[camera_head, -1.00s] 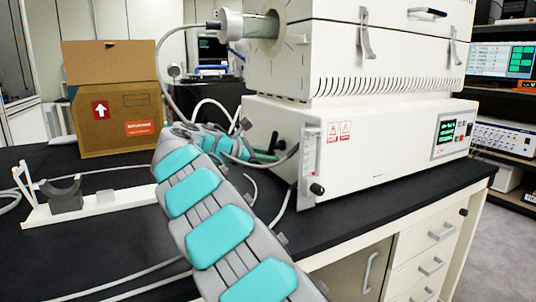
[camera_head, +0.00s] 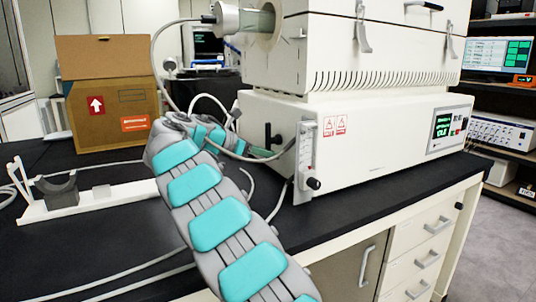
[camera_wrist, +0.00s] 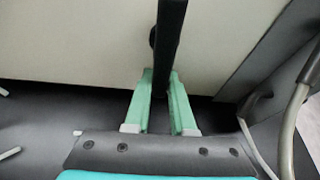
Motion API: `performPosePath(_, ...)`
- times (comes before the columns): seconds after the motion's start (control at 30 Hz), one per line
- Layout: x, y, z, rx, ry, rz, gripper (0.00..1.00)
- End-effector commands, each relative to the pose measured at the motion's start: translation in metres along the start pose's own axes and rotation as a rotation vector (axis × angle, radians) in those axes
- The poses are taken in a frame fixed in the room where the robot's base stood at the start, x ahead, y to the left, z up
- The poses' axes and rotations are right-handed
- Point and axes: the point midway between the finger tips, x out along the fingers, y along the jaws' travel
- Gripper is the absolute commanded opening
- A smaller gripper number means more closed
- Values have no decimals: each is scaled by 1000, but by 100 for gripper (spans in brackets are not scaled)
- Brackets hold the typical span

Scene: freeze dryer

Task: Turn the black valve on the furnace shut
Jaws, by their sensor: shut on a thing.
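The furnace (camera_head: 365,135) is a large white box unit on the black bench. Its black valve (camera_head: 268,134) is a bar-like handle on the left side face, and it stands roughly upright in the head view. In the wrist view the black valve (camera_wrist: 171,30) is a dark bar in front of the pale furnace wall. My gripper (camera_wrist: 162,77) has two green fingers, one on each side of the bar's near end, shut on it. In the head view my arm hides most of the gripper.
A flow meter (camera_head: 305,150) with a black knob (camera_head: 313,183) stands at the furnace's front left corner. Loose hoses and cables run near my arm. A cardboard box (camera_head: 110,100) and a white stand (camera_head: 90,202) are on the left. The bench front is clear.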

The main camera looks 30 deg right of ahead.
Motion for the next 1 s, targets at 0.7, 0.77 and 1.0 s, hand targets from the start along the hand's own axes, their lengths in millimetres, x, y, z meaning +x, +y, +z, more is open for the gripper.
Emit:
performPosePath(0.7,0,0,0,0,0,-1,52)
performPosePath(0.77,0,0,0,0,0,-1,52)
performPosePath(1.0,-20,0,-1,0,-1,1,52)
